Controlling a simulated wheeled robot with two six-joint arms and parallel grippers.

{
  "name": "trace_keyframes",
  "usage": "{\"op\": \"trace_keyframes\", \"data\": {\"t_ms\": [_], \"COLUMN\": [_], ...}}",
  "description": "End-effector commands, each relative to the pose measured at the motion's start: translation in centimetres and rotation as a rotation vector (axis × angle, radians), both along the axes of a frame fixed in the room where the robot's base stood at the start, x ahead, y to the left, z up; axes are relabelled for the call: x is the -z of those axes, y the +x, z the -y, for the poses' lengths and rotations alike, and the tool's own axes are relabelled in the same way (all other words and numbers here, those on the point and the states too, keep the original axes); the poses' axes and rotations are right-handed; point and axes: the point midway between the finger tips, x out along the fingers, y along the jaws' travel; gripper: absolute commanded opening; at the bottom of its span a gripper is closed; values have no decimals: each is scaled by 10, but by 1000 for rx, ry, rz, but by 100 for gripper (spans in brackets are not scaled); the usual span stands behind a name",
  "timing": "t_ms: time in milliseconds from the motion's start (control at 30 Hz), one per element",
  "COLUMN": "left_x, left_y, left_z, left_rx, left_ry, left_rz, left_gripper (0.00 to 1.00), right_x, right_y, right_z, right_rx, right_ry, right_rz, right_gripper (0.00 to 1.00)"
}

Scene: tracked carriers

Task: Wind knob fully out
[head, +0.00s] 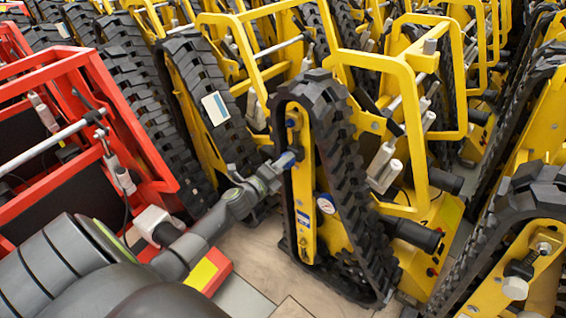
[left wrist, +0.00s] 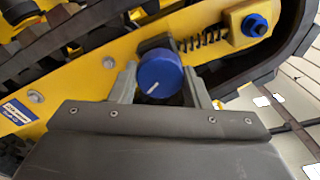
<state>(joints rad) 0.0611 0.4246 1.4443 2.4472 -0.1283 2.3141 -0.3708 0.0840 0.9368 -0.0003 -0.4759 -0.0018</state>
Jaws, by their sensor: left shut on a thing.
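The blue round knob (left wrist: 160,75) sits on the yellow side frame (left wrist: 225,40) of a tracked carrier. A white line on its face points to the lower left in the left wrist view. In the head view the left gripper (head: 281,167) reaches in from the lower left to the near carrier's track unit. My right gripper is in neither view.
A black rubber track (head: 345,165) runs around the near unit. A blue bolt (left wrist: 256,25) and a spring (left wrist: 203,38) lie beside the knob. A red frame (head: 130,130) stands left. Bare floor (head: 250,260) shows in front.

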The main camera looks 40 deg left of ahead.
Motion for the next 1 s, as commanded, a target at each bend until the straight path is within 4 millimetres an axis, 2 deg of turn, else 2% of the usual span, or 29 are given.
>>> {"op": "trace_keyframes", "data": {"t_ms": [600,1000], "left_x": [-3,-1], "left_y": [0,0], "left_z": [0,0], "left_rx": [-1,-1], "left_ry": [-576,-830], "left_rz": [-46,-67], "left_gripper": [20,20], "right_x": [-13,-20], "right_y": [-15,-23], "right_z": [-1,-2], "right_rx": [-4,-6], "right_ry": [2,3], "right_rz": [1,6], "right_gripper": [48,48]}}
